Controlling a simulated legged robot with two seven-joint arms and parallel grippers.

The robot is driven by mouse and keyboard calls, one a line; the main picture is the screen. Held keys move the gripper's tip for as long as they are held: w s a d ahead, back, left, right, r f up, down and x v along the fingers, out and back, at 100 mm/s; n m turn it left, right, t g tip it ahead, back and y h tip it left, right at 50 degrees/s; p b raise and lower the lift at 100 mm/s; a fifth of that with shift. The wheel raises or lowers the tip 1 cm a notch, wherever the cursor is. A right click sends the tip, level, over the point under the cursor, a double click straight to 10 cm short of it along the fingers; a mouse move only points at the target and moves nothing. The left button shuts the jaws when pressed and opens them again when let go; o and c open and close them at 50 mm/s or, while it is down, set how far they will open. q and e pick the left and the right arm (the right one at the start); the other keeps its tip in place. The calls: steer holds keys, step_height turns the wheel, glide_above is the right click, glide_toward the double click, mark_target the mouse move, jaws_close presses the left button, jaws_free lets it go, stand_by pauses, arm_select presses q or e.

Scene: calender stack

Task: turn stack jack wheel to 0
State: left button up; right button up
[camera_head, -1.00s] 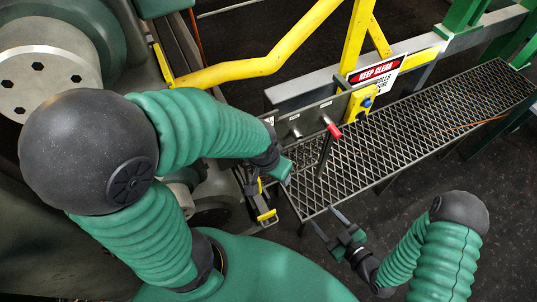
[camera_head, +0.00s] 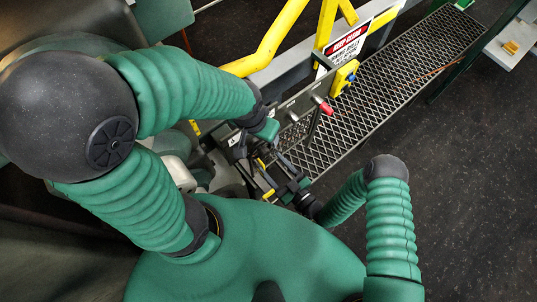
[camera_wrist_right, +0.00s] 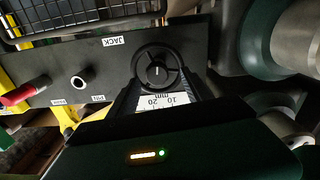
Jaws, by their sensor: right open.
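The stack jack wheel (camera_wrist_right: 157,66) is a round black handwheel with a pale mark at its hub, on a dark panel (camera_wrist_right: 100,68) marked JACK. A white scale (camera_wrist_right: 166,100) below it reads 10, 20 and mm, upside down in the right wrist view. My right gripper (camera_head: 273,170) is open, its fingers reaching toward the wheel from both sides; the right wrist view does not show whether they touch the rim. In the head view the wheel is hidden. My left gripper (camera_head: 266,129) is above the panel, its fingers unclear.
A red-tipped lever (camera_head: 323,106) and a yellow box (camera_head: 345,77) stand on or by the panel. A grating walkway (camera_head: 400,70) runs behind, beside a yellow rail (camera_head: 265,50) and a warning sign (camera_head: 348,39). Dark floor lies open at right.

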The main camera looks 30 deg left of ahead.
mark_target(265, 157)
steer(key=x, duration=0.4)
steer(key=shift+s+f, duration=0.1)
steer(key=shift+p, duration=0.3)
steer(key=shift+w+d, duration=0.15)
steer(key=shift+d, duration=0.4)
steer(key=shift+w+d, duration=0.2)
steer(key=shift+d, duration=0.45)
steer(key=shift+c, duration=2.3)
steer(key=shift+s+a, duration=0.15)
steer(key=shift+a, duration=0.55)
steer(key=c, duration=0.5)
steer(key=shift+a, duration=0.15)
steer(key=shift+c, duration=1.2)
arm_select(q)
steer(key=shift+w+a+r, duration=0.1)
steer(key=shift+w+r, duration=0.1)
steer(key=shift+r, duration=0.2)
arm_select(e)
jaws_close()
